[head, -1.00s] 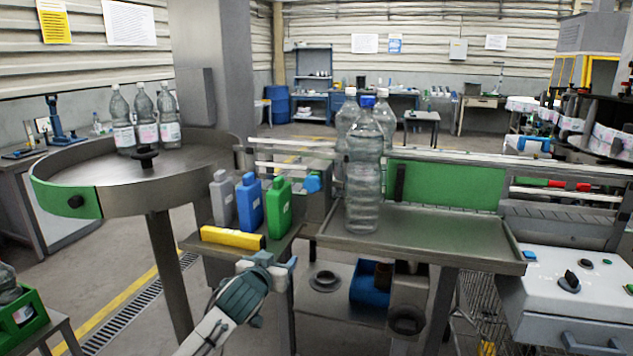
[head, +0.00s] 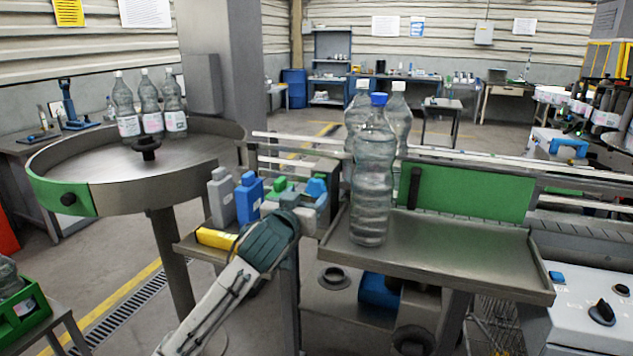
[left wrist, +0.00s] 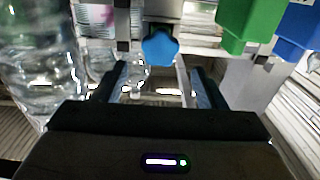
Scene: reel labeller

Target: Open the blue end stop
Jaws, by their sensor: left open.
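The blue end stop shows as a blue knob (head: 316,187) at the near end of the conveyor rails, just left of the large bottles. In the left wrist view the star-shaped blue knob (left wrist: 160,47) lies ahead, roughly centred between the fingers. My left gripper (head: 308,205) is open and close in front of the knob, partly hiding the rail end. In the left wrist view both fingers of the open gripper (left wrist: 160,82) stand apart with nothing held. I cannot tell if they touch the knob. My right gripper is not in view.
Grey, blue (head: 249,198) and green flasks stand on a small shelf left of my gripper, with a yellow block (head: 216,238) in front. A blue-capped bottle (head: 373,180) stands on the metal tray (head: 450,257) to the right. A round table (head: 100,165) is at left.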

